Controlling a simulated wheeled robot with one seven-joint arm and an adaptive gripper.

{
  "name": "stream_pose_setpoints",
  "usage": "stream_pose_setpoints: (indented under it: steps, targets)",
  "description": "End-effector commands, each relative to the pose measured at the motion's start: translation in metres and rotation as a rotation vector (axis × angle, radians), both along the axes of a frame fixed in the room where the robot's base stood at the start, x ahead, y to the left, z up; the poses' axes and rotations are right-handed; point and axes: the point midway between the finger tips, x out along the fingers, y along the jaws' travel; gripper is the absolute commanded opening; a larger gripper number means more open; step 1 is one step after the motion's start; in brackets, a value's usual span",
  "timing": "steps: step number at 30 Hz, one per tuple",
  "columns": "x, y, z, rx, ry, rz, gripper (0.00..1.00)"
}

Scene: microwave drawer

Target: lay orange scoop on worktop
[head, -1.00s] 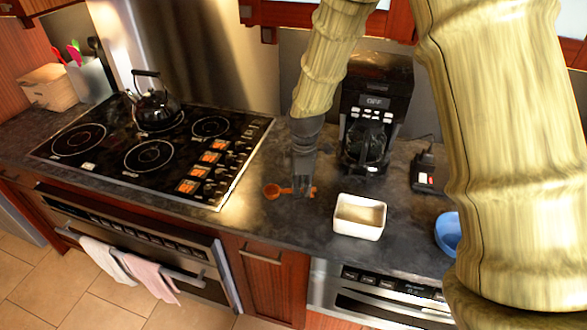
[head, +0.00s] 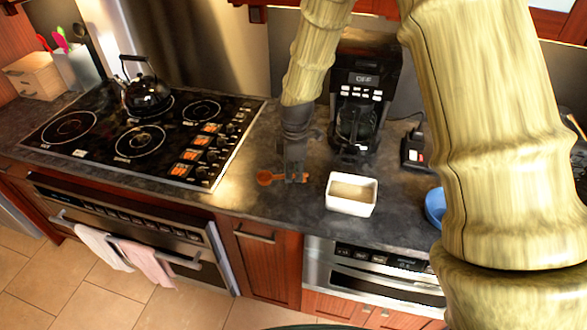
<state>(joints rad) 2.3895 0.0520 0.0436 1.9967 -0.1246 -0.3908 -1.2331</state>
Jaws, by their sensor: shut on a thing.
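The orange scoop (head: 265,177) is at the worktop (head: 240,196), between the stove and the white dish, with its round bowl to the left. My gripper (head: 295,176) points down and is shut on the scoop's handle, most of which the fingers hide. The scoop is very low over the worktop; I cannot tell whether it touches the surface.
A white rectangular dish (head: 352,195) stands just right of my gripper. A coffee maker (head: 362,100) stands behind it. A blue bowl (head: 434,207) and a small dark device (head: 414,148) are further right. The stove (head: 140,135) lies left. Bare worktop shows in front of the scoop.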

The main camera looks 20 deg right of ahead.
Motion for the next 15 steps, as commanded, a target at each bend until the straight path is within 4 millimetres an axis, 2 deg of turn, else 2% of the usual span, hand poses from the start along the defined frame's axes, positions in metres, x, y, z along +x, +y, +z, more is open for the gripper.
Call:
stream_pose_setpoints:
  steps: [15]
  targets:
    - [0.000, 0.000, -0.041, 0.000, 0.002, 0.000, 0.00]
